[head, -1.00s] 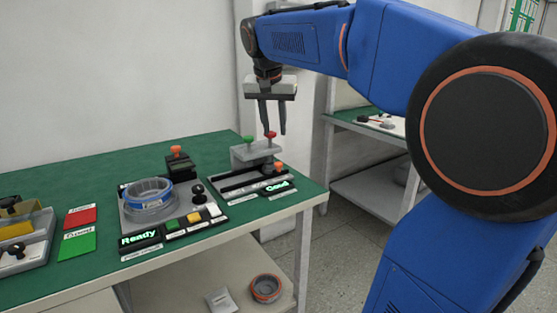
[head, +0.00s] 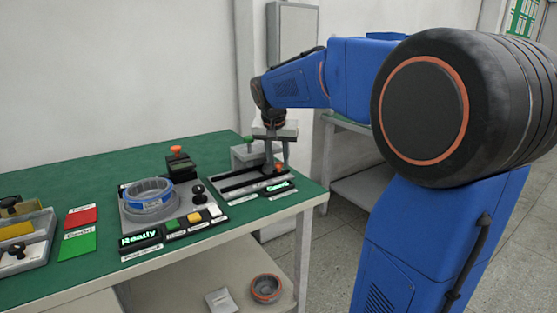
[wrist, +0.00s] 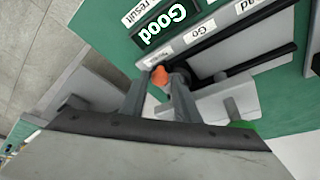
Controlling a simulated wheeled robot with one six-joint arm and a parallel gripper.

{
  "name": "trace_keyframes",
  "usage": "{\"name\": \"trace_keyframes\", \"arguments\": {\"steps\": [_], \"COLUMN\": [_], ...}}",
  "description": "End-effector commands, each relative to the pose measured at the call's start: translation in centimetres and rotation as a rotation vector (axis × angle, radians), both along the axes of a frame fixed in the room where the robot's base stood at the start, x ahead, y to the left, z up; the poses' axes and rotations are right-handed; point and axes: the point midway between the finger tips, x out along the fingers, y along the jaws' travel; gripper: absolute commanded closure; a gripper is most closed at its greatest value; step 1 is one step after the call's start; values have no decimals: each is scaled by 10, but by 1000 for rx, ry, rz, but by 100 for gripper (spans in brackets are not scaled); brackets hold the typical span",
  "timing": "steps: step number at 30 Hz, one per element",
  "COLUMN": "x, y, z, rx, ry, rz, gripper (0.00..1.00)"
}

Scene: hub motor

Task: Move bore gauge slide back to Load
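The bore gauge stands at the table's right end, with a grey block (head: 245,155), dark rails (head: 236,184) and a lit display (head: 278,187). In the wrist view its display (wrist: 163,25) reads Good. An orange knob (head: 279,168) is at the right end of the rails; it also shows in the wrist view (wrist: 158,76). The label ending in "oad" is at the other end of the rails. My gripper (head: 277,168) is lowered at the knob. Its fingers (wrist: 160,90) look apart, one on either side of the knob; contact is unclear.
A second fixture (head: 150,197) with a blue ring and a Ready display stands to the left. Red (head: 81,217) and green (head: 77,243) cards and a grey tray (head: 22,255) lie farther left. A green knob (head: 248,140) rises behind the rails, near my gripper.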

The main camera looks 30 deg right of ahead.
Motion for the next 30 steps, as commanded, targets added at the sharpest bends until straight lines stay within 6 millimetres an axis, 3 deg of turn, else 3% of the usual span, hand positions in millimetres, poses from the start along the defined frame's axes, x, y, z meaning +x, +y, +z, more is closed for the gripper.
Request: {"name": "trace_keyframes", "arguments": {"steps": [7, 11, 20, 25, 30], "x": [0, 0, 0, -1, -2], "y": [0, 0, 6, 28, 63], "z": [-1, -1, -1, -1, -1], "rx": [0, 0, 0, 1, 0], "ry": [0, 0, 1, 2, 2], "rz": [0, 0, 2, 4, 6], "gripper": [71, 100, 100, 100, 100]}}
